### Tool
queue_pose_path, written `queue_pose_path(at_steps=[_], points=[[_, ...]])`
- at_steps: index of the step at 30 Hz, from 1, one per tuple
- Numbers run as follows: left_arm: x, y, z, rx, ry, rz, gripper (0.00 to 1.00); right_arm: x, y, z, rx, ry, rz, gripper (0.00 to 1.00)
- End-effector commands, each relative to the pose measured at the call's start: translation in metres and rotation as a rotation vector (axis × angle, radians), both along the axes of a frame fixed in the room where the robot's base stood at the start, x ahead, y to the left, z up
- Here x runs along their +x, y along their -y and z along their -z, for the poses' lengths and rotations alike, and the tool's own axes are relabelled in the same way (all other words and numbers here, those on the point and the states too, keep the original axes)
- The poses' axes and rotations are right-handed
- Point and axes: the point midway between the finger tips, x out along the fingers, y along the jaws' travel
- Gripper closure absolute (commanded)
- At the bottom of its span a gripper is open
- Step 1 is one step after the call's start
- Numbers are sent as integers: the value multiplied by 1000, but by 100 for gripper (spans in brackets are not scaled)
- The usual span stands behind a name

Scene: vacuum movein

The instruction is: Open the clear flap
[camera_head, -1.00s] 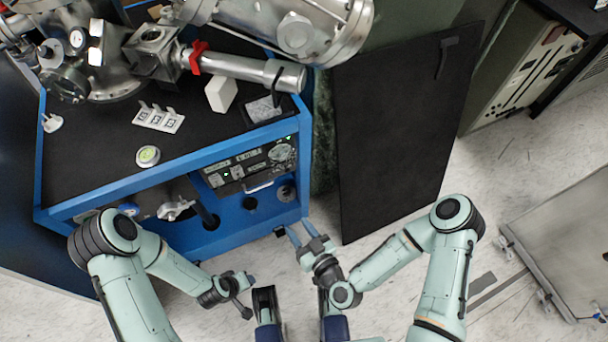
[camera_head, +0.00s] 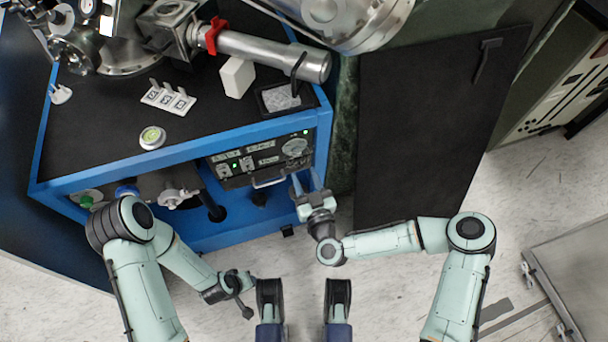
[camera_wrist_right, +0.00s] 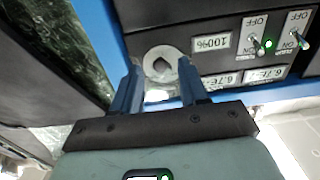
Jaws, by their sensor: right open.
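The blue cabinet's front panel (camera_head: 263,160) carries a round, pale disc (camera_head: 295,147) near its right end. In the right wrist view the disc (camera_wrist_right: 150,58) has a dark centre. I cannot make out a separate clear flap; part of this area is hidden by my fingers. My right gripper (camera_head: 306,179) is in front of the panel's lower right part, pointing at it. In the right wrist view the two blue fingers of the right gripper (camera_wrist_right: 160,75) are apart, one on each side of the disc; contact cannot be told. My left gripper (camera_head: 237,288) is low, in front of the cabinet, away from the panel.
Switches (camera_wrist_right: 255,44) and number labels sit beside the disc. A handle (camera_head: 269,182) is on the panel's lower edge. A large dark board (camera_head: 430,130) stands right of the cabinet. Steel vacuum pipes (camera_head: 270,55) lie above the cabinet top. The floor in front is clear.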

Motion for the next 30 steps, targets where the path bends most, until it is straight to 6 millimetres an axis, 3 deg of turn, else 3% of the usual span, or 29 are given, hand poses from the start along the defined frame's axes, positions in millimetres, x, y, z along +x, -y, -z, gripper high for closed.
queue_pose_path(at_steps=[5, 13, 14, 17, 18, 30], points=[[-6, -1, 6, -2, -21, -1, 57, 11, -3, 0, 1, -1, 1, 56], [-7, -1, 6, -1, -24, -2, 57, 12, -4, 0, 1, -1, 0, 56], [-7, -1, 6, -1, -24, -2, 57, 12, -4, 0, 1, -1, 0, 63], [-7, -1, 6, -1, -24, -2, 57, 12, -4, 0, 1, -1, 0, 96], [-7, -1, 6, -1, -23, -2, 57, 12, -4, 0, 1, -1, 0, 100], [3, 0, -5, 0, 12, 0, 57, 11, 4, -4, -6, -16, 1, 100]])
